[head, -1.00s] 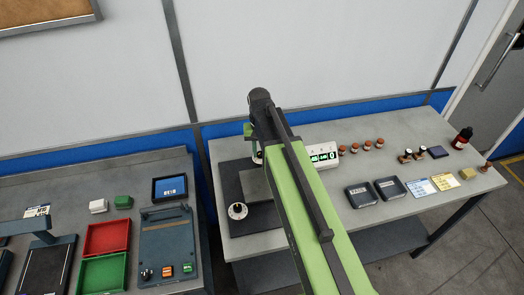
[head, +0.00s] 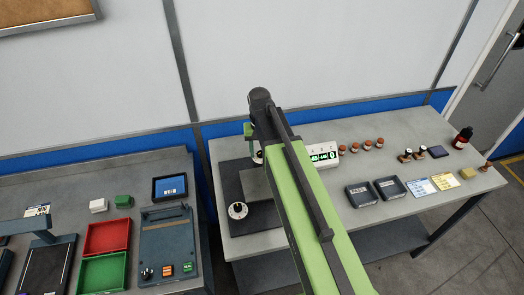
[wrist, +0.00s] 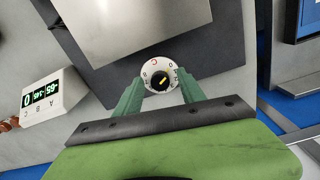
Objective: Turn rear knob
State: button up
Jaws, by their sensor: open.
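The rear knob (wrist: 160,78) is a white dial with printed marks and a black centre bearing a yellow pointer. In the wrist view it sits at the edge of a dark base (wrist: 215,60) beside a pale plate (wrist: 150,25). My gripper (wrist: 159,85) is open, with one green finger on each side of the dial; I cannot tell whether they touch it. In the head view my arm hides most of this knob, and a green finger (head: 249,131) shows above it. A second white knob (head: 238,211) stands at the base's front corner.
A display box (head: 322,155) with lit green digits stands to the right of the base. Dark boxes (head: 361,195), small bottles and cards lie further right. The left bench holds a red tray (head: 107,238), a green tray (head: 103,272) and a tablet (head: 170,188).

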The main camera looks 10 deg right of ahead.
notch_tip(320, 180, up, 18)
jog(key=p, duration=1.7)
jog(key=shift+a+f, duration=0.15)
jog(key=shift+f, duration=0.1)
jog(key=shift+f, duration=0.1)
jog(key=b, duration=1.1)
send_near(260, 153)
jog(key=s+f, duration=0.2)
jog(key=s, duration=0.1)
jog(key=shift+n, duration=0.3)
jog(key=s+f+b, duration=0.4)
jog(key=s+f, duration=0.1)
jog(key=shift+d, duration=0.35)
jog(key=s, duration=0.3)
jog(key=shift+r+n, duration=0.4)
jog(key=shift+w, duration=0.25)
